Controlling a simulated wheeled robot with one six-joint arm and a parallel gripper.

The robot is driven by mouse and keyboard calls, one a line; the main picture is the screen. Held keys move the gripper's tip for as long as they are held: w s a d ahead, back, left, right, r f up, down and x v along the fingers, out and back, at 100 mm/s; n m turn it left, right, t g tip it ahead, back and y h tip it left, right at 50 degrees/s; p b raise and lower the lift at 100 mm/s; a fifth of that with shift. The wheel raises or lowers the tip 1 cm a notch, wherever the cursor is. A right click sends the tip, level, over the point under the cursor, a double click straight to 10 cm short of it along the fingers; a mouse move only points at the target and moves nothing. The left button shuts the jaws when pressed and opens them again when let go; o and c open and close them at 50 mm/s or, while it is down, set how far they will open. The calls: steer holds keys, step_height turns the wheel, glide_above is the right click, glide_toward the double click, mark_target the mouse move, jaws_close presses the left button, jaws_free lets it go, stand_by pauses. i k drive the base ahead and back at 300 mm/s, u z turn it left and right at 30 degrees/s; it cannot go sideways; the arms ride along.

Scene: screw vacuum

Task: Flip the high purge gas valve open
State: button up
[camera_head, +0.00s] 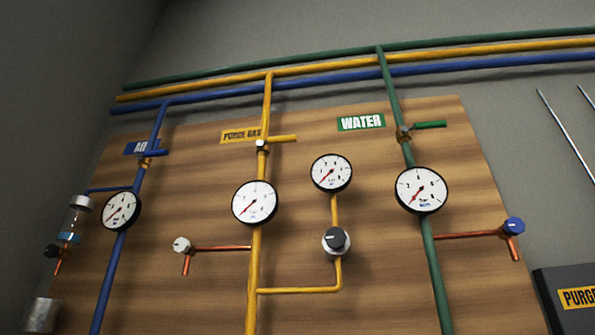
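The purge gas valve is high on the wooden panel, on the yellow vertical pipe (267,105). Its yellow lever handle (282,139) points to the right, across the pipe, and its metal body (262,146) sits on the pipe. A yellow "PURGE GAS" label (241,135) is just left of it. Below it on the same pipe is a round white gauge (255,202), its needle pointing to the lower left. My gripper is not in view.
Left is the blue air valve lever (155,152); right is the green water valve lever (430,125). A second gauge (331,173) and a black-and-silver regulator knob (336,241) are on the yellow side branch. Green, yellow and blue pipes (215,94) cross above the wooden panel (300,265).

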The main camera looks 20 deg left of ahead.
mark_target(286, 139)
steer(key=k, duration=0.75)
steer(key=u, duration=0.9)
steer(key=k, duration=0.65)
steer(key=z, duration=0.35)
steer(key=i, duration=1.1)
steer(key=u, duration=0.45)
